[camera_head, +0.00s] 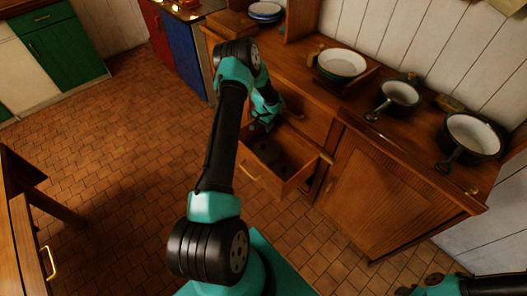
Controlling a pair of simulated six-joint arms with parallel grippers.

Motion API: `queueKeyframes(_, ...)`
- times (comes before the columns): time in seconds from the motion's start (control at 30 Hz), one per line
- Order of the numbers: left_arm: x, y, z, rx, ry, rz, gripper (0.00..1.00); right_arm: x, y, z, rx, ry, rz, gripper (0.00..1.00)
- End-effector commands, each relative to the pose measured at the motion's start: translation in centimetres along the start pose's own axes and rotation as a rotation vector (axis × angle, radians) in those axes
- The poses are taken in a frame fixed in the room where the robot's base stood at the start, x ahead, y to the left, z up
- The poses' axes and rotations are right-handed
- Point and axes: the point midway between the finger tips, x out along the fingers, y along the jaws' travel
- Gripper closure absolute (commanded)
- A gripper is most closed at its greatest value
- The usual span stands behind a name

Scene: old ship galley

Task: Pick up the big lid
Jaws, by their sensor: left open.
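My left gripper (262,124) is at the inner end of the open wooden drawer (296,183), just above it. It is open, small in the picture and partly hidden by my own arm. Dark shapes (267,151) lie in the shadowed drawer. They may be lids, but I cannot tell which one is the big lid. I see no clear grip on anything.
The wooden counter (345,108) holds a white-and-green pan (341,64), a small dark-handled pan (400,93) and a larger one (473,134). A closed cabinet door (372,190) is right of the drawer. The tiled floor (110,150) at left is free.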

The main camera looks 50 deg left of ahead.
Motion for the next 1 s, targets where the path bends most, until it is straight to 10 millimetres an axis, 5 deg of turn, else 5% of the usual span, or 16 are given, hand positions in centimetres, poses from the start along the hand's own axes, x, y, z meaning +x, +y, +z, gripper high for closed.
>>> queueKeyframes(0.63, 10.3, 0.1, 0.1, 0.000, -0.001, 0.001, 0.37, 0.0, 0.0, 0.0, 0.000, 0.000, 0.000, 0.57)
queueKeyframes(1.0, 11.5, 0.1, 0.0, 0.001, 0.001, 0.000, 0.37, 0.0, 0.0, 0.0, 0.000, 0.000, 0.000, 0.57)
